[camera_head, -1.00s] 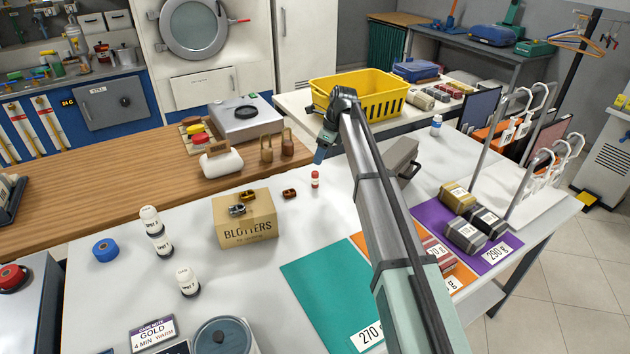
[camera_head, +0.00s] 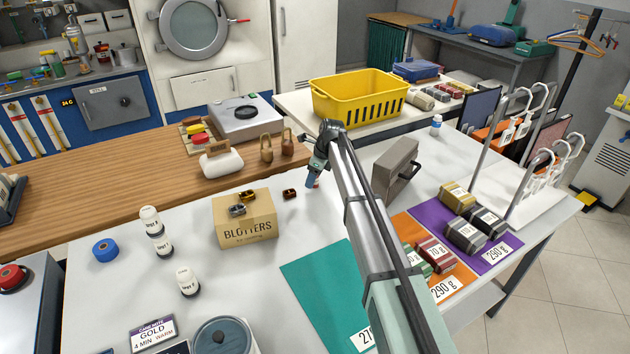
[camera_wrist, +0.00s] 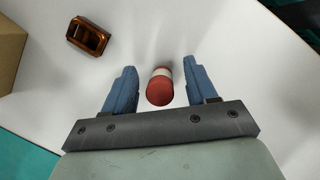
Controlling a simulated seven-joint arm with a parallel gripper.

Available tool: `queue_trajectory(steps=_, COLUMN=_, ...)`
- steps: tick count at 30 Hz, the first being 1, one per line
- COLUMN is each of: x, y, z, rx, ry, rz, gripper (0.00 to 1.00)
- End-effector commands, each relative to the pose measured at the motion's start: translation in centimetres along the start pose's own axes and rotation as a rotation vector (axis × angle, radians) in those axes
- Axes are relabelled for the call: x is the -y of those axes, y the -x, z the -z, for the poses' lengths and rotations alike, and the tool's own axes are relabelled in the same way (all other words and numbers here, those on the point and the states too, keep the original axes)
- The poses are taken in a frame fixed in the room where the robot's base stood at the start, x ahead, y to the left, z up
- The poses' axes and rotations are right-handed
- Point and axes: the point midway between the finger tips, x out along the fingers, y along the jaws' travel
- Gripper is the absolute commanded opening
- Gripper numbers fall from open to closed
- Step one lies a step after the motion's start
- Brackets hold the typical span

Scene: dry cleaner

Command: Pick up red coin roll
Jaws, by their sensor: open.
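The red coin roll (camera_wrist: 159,90) stands upright on the white table, its red end and pale band showing in the wrist view. It sits between the two blue fingers of my gripper (camera_wrist: 161,88), with a gap on each side. My gripper is open and holds nothing. In the head view my gripper (camera_head: 313,182) is low over the table, right of the blotters box, and the coin roll (camera_head: 317,184) is mostly hidden behind its fingers.
A small brown clip-like piece (camera_head: 290,193) lies just left of my gripper, with the blotters box (camera_head: 245,228) beyond it. A grey box with a handle (camera_head: 396,168) stands to the right. The teal mat (camera_head: 320,285) lies in front.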

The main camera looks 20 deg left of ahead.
Motion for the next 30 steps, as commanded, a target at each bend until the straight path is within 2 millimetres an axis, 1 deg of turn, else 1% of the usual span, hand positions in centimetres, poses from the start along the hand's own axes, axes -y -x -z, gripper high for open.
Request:
queue_trajectory(steps=2, x=0.01, y=-0.28, z=-0.01, rx=0.0, ry=0.0, rz=0.0, gripper=0.57)
queue_trajectory(steps=7, x=0.0, y=-0.26, z=-0.02, rx=0.0, ry=0.0, rz=0.0, gripper=0.57)
queue_trajectory(steps=24, x=-0.01, y=-0.23, z=-0.02, rx=0.0, ry=0.0, rz=0.0, gripper=0.02)
queue_trajectory(steps=25, x=-0.01, y=-0.23, z=-0.02, rx=0.0, ry=0.0, rz=0.0, gripper=0.0)
queue_trajectory(steps=30, x=-0.01, y=-0.21, z=-0.03, rx=0.0, ry=0.0, rz=0.001, gripper=0.0)
